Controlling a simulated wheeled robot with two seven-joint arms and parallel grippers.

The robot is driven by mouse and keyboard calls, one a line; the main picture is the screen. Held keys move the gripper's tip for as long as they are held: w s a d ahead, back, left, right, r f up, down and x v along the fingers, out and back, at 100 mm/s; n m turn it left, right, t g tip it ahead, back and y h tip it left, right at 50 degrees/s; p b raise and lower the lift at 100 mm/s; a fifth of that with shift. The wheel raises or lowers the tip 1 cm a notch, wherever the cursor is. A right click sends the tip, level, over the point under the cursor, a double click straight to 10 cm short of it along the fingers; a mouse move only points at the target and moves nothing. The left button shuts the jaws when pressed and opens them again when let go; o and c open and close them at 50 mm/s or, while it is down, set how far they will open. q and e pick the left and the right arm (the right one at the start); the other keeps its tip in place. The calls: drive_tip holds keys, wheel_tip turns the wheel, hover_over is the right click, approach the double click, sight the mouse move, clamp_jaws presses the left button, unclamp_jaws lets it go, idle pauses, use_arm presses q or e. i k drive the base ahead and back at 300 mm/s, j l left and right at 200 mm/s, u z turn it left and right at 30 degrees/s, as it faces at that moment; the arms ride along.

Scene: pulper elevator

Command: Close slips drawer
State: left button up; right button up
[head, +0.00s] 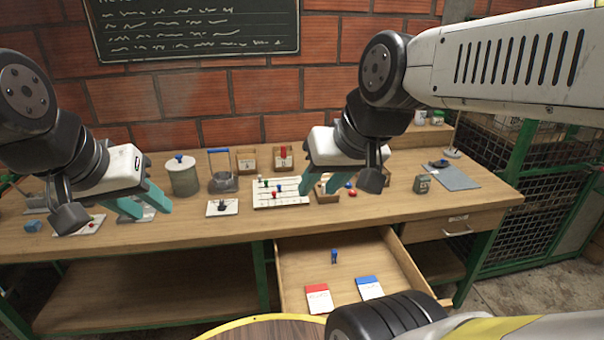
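The slips drawer (290,270) is a light wooden drawer pulled out from under the bench, below and right of the picture's middle. A red-topped slip pad (318,298), a blue-topped slip pad (370,287) and a small blue peg-like piece (334,256) are inside. Its front is mostly hidden behind my own parts at the bottom. My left gripper (143,203) is over the left part of the bench, its teal fingers apart and empty. My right gripper (319,183) is above the bench behind the drawer, its teal fingers apart, with nothing seen held.
The bench top (260,222) carries a white peg board (281,196), a grey canister (183,176), small wooden boxes and a blue-grey mat (455,177). A shut drawer with a handle (458,230) is to the right. A round wooden top with a yellow rim (262,330) is at the bottom.

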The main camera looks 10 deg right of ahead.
sight(301, 262)
drive_tip(key=k+z, duration=0.15)
drive_tip(key=z, duration=0.2)
drive_tip(key=k+z, duration=0.1)
drive_tip(key=z, duration=0.3)
drive_tip(key=k+z, duration=0.1)
drive_tip(key=z, duration=0.25)
drive_tip(key=k+l+z, duration=0.15)
drive_tip(key=k+l, duration=0.35)
